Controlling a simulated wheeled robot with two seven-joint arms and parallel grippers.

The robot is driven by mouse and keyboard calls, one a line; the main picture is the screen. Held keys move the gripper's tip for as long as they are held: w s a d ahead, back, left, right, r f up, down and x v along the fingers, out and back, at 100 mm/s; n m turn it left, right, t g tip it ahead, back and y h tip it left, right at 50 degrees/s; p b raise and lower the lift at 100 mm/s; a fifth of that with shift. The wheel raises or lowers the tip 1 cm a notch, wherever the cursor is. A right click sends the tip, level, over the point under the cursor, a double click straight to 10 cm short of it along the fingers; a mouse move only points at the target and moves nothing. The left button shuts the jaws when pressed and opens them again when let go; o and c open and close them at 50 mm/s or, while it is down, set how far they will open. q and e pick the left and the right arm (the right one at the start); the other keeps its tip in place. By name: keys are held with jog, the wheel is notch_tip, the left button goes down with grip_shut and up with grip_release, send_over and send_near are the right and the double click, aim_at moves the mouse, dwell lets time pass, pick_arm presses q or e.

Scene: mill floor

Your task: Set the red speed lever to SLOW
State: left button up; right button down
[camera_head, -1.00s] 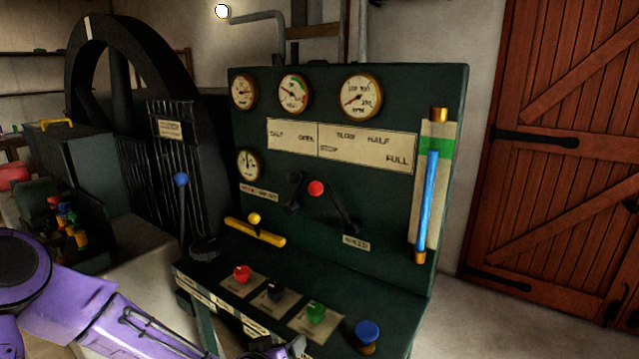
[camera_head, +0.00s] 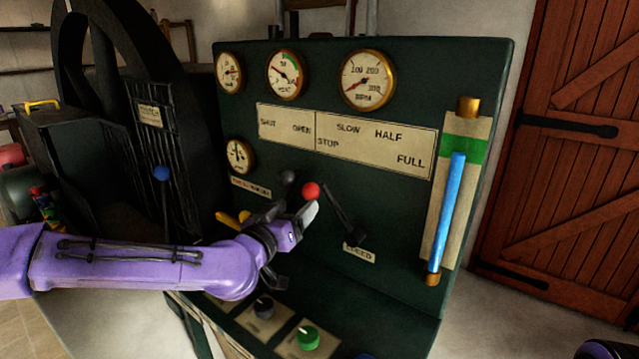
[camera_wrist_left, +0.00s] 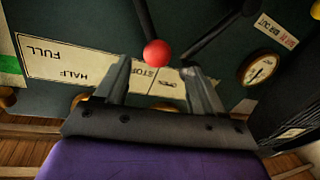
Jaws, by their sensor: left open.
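The speed lever has a red ball knob (camera_head: 311,191) on a dark arm, which leans up and left from its pivot above the SPEED tag (camera_head: 358,253). On the label plate (camera_head: 345,160), STOP, SLOW, HALF and FULL are printed; the lever leans towards the STOP side. My left gripper (camera_head: 297,206) is open at the knob, in front of the panel. In the left wrist view, the red knob (camera_wrist_left: 156,53) shows between the tips of the open fingers (camera_wrist_left: 158,70), with no clear contact. My right gripper is not in view.
A dark-knobbed lever (camera_head: 288,176) stands close left of the red knob, and a yellow handle (camera_head: 232,219) lies behind my left arm. A blue gauge tube (camera_head: 446,212) is on the panel's right. Several coloured knobs, including a green one (camera_head: 308,337), sit on the ledge below.

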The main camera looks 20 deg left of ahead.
aim_at(315, 190)
pick_arm(q)
jog(key=w, duration=0.3)
jog(key=w+d+p, duration=0.1)
jog(key=w, duration=0.5)
jog(key=shift+w+d+p, duration=0.1)
jog(key=shift+d+p, duration=0.25)
jog(key=shift+d, duration=0.05)
jog(key=shift+w+r, duration=0.1)
jog(key=shift+w, duration=0.05)
grip_shut()
jog(key=s+d+r+m+t, duration=0.1)
jog(key=s+d+r+m, duration=0.1)
jog(key=d+m, duration=0.3)
jog(key=shift+r, duration=0.35)
